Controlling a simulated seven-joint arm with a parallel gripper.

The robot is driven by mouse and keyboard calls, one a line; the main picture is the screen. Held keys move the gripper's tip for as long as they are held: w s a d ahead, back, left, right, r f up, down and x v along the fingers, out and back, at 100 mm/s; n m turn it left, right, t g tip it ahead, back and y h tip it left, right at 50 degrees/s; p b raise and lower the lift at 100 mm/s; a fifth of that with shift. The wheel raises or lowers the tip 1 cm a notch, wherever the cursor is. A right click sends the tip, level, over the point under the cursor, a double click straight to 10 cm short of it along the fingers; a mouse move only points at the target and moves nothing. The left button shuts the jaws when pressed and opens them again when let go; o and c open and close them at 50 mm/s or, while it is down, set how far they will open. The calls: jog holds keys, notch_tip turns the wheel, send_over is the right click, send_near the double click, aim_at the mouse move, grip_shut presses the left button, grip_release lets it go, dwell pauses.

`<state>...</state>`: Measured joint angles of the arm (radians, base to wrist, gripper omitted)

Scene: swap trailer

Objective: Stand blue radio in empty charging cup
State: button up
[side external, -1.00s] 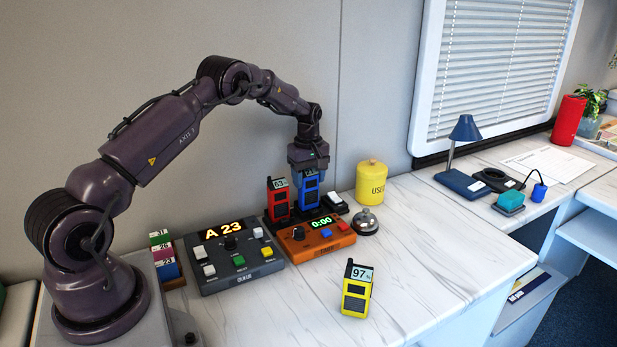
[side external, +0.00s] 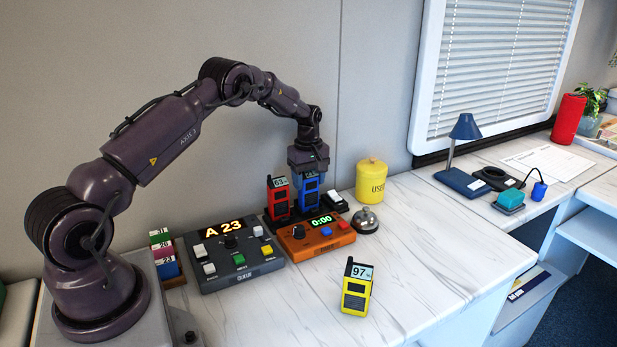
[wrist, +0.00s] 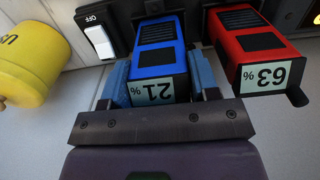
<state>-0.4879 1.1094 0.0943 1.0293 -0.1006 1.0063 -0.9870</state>
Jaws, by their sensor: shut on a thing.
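The blue radio (side external: 309,193) stands upright between the red radio and the white switch, at the back of the counter. Its label reads 21% in the wrist view (wrist: 155,60). My gripper (wrist: 163,88) is shut on its upper part, one finger on each side. The red radio (side external: 279,198), marked 63% in the wrist view (wrist: 262,45), stands beside it in the dark charger (side external: 268,220). The blue radio's lower end is hidden behind the orange timer, so I cannot tell how fully it sits in its cup.
The orange timer box (side external: 318,238) and grey queue panel (side external: 237,262) stand in front of the charger. A switch (side external: 334,201), a bell (side external: 366,221) and a yellow USED canister (side external: 371,182) are to the right. The right front counter is clear.

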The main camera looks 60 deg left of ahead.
jog(key=shift+f, duration=0.1)
jog(key=o, duration=0.8)
jog(key=shift+r, duration=5.5)
